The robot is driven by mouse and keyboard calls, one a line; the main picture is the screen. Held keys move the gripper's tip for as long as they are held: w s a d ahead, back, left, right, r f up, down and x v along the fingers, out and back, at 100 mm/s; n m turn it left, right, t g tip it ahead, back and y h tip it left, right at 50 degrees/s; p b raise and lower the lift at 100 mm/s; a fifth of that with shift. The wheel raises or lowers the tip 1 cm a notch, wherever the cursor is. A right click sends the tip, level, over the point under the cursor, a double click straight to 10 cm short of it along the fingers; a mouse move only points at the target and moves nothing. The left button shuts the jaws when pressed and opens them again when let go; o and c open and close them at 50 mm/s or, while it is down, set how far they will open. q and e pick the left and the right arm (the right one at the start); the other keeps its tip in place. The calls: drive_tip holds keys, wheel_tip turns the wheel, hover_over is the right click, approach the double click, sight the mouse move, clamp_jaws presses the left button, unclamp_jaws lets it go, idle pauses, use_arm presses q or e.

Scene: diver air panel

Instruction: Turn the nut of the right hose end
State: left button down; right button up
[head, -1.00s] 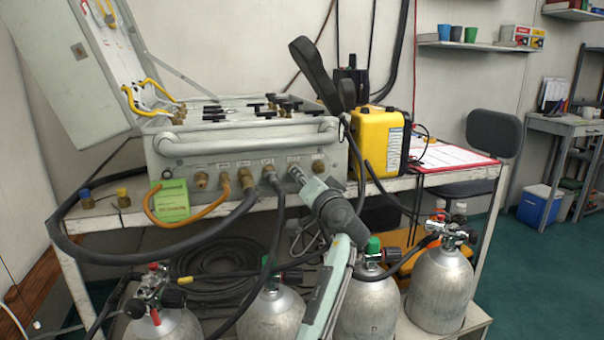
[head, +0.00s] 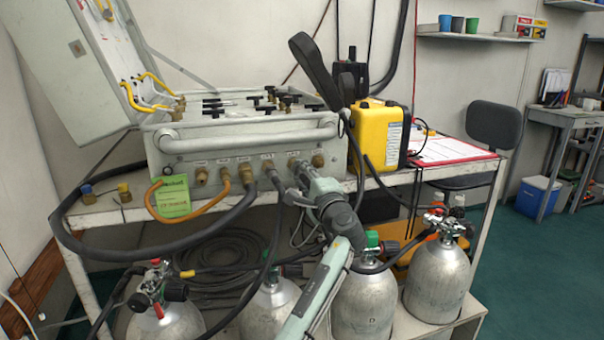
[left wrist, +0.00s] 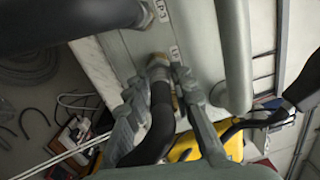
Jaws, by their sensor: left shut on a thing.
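The grey air panel (head: 220,150) stands on the bench with a row of brass fittings along its front. My left gripper (head: 299,172) reaches up to the fitting on the right part of that row, and its fingers cover most of it. In the left wrist view, the gripper (left wrist: 158,88) has one finger on each side of the right hose end, shut on its brass nut (left wrist: 158,66). A black hose (left wrist: 161,115) runs from this nut back between the fingers. My right gripper is in neither view.
Gas cylinders (head: 363,300) stand below. A yellow case (head: 378,140) stands right of the panel, whose front handle bar (head: 245,137) runs above the fittings.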

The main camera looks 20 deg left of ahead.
use_arm(q)
drive_tip(key=shift+d+f+m, duration=0.1)
drive_tip(key=shift+f+m, duration=0.05)
drive_tip(key=shift+m, duration=0.85)
drive_tip(key=shift+d+f+m, duration=0.1)
drive_tip(key=shift+m, duration=0.9)
drive_tip(key=c, duration=1.3)
unclamp_jaws()
drive_tip(key=shift+s, duration=0.1)
drive_tip(key=shift+r, duration=0.1)
drive_tip(key=v, duration=0.7)
drive_tip(key=shift+s, duration=0.2)
